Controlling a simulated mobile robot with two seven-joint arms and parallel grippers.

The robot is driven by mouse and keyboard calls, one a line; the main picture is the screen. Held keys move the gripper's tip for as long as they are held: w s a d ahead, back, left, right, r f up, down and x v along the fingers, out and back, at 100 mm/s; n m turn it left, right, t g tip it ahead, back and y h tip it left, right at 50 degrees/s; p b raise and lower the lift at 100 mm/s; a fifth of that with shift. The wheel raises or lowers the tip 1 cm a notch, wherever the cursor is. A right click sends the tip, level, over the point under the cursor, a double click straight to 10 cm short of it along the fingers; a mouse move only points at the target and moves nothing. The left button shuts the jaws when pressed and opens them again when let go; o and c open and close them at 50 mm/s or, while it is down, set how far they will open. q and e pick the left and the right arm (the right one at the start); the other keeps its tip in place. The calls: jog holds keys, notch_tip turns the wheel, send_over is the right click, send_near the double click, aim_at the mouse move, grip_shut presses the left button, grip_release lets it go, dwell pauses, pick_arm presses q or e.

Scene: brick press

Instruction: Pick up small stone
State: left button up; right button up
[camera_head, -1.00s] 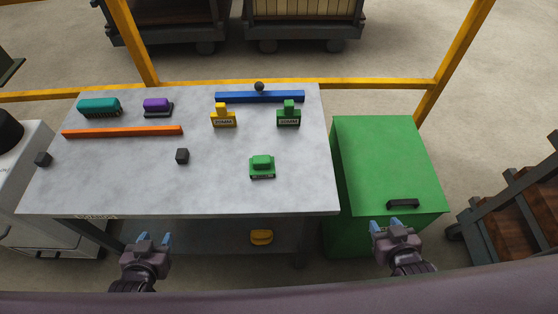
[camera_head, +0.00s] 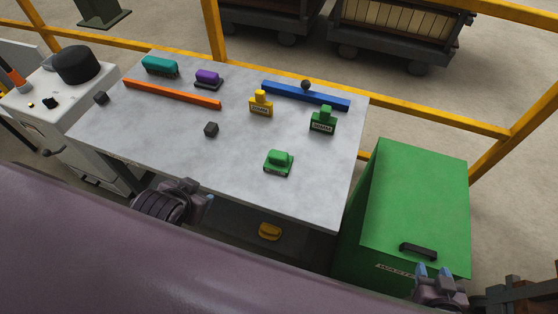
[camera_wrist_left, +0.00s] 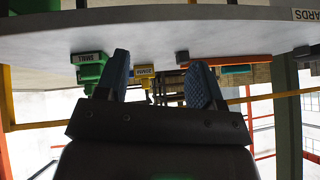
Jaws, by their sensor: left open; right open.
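Two small dark grey blocks lie on the table: one (camera_head: 211,129) left of the middle, one (camera_head: 101,97) at the left edge. A small dark ball (camera_head: 305,85) rests at the blue bar. I cannot tell which of these is the small stone. My left gripper (camera_head: 207,205) is at the table's front edge, partly hidden by its own wrist and apart from the blocks. In the left wrist view, upside down, its fingers (camera_wrist_left: 160,72) are open and empty, with a dark block (camera_wrist_left: 183,57) beyond. My right gripper (camera_head: 434,270) is open and empty by the green bin's front.
The grey table (camera_head: 165,150) also holds an orange bar (camera_head: 170,94), a blue bar (camera_head: 325,98), yellow (camera_head: 261,105) and green (camera_head: 323,121) labelled pieces, and teal, purple and green pieces. A green bin (camera_head: 420,200) stands right. A white machine (camera_head: 45,120) stands left.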

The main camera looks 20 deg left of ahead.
pick_arm(q)
jog(key=w+d+r+m+t+h, duration=0.1)
jog(key=w+d+r+m+t, duration=0.3)
jog(key=w+r+m+t, duration=0.9)
jog(key=w+d+r+m+g+h, duration=0.2)
jog(key=d+r+m+g+h, duration=0.15)
jog(key=d+m+h, duration=0.55)
jog(key=w+d+r+m+g+h, duration=0.2)
jog(key=d+r+m+h, duration=0.2)
jog(key=m+h, duration=0.45)
jog(key=m+g+y, duration=1.3)
jog(key=m+g, duration=0.2)
jog(key=m, duration=0.7)
send_near(278, 154)
jog(key=shift+h, duration=0.25)
jog(key=x, duration=0.5)
jog(key=shift+s+a+f, duration=0.15)
jog(key=shift+s+a, duration=0.15)
jog(key=shift+a, duration=0.1)
jog(key=x, duration=0.4)
jog(key=shift+w+d+p, duration=0.3)
jog(key=shift+d+f, duration=0.15)
jog(key=shift+f, duration=0.35)
grip_shut()
